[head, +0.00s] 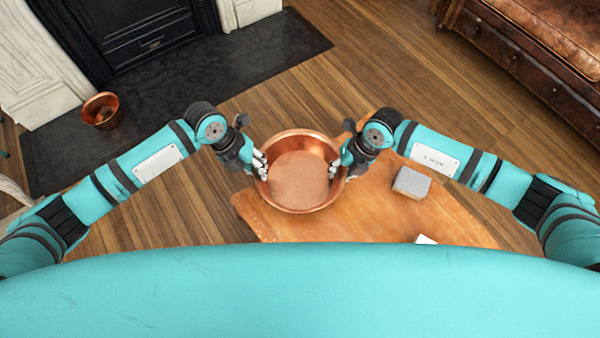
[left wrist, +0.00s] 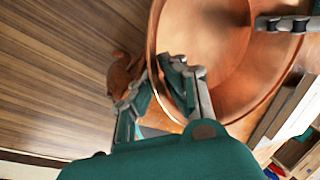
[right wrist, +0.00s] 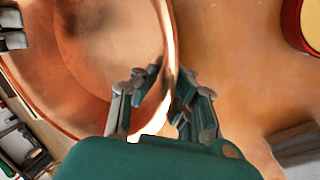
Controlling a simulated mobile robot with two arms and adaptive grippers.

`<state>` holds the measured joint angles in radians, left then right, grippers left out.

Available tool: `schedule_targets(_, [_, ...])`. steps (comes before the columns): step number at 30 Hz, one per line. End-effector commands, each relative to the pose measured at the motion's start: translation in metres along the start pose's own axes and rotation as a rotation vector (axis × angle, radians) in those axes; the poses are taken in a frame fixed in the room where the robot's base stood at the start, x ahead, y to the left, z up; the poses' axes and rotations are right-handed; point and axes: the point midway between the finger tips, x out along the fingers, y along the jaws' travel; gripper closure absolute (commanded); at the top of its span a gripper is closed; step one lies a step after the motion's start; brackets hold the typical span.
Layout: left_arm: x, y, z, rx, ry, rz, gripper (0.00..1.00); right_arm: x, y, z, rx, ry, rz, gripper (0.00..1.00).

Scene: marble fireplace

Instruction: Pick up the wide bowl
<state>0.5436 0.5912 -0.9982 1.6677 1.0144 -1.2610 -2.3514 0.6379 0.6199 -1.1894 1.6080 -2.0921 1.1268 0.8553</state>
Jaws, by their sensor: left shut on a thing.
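The wide bowl (head: 302,172) is a round copper bowl, seen open side up in the head view at the far part of the wooden table. It also fills much of the left wrist view (left wrist: 215,45) and right wrist view (right wrist: 85,60). My left gripper (head: 258,163) is shut on its left rim, one finger inside and one outside. My right gripper (head: 341,167) is at the opposite rim, its fingers apart on either side of the wall with a small gap visible. I cannot tell whether the bowl touches the table.
The wooden table (head: 440,215) carries a grey block (head: 411,183) right of the bowl and a partly hidden white item (head: 425,239). A copper bucket (head: 100,110) stands by the fireplace (head: 130,30). A leather sofa (head: 540,55) is at the upper right. Wooden floor between is clear.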

Motion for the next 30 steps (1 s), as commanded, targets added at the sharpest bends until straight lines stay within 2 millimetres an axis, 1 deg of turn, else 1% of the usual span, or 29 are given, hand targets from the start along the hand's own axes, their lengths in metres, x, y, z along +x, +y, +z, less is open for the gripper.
schedule_targets(9, [-0.001, 0.0, 0.001, 0.0, -0.001, 0.001, 1.0, -0.001, -0.001, 0.001, 0.001, -0.001, -0.002, 1.0])
schedule_targets(13, [-0.005, -0.001, 0.001, 0.0, -0.002, 0.001, 1.0, -0.005, 0.001, 0.001, 0.001, -0.001, -0.002, 1.0])
schedule_targets(17, [-0.015, -0.005, 0.001, -0.001, -0.002, 0.001, 1.0, -0.015, 0.004, 0.001, 0.001, -0.001, -0.002, 1.0])
schedule_targets(24, [-0.041, -0.014, 0.001, -0.001, -0.001, 0.002, 1.0, -0.041, 0.013, 0.001, 0.001, -0.001, -0.003, 1.0])
schedule_targets(27, [-0.048, -0.016, 0.001, -0.001, -0.001, 0.002, 1.0, -0.048, 0.015, 0.001, 0.001, -0.001, -0.003, 1.0])
schedule_targets(30, [-0.049, -0.017, 0.001, -0.001, -0.001, 0.002, 1.0, -0.049, 0.015, 0.001, 0.001, -0.001, -0.003, 1.0])
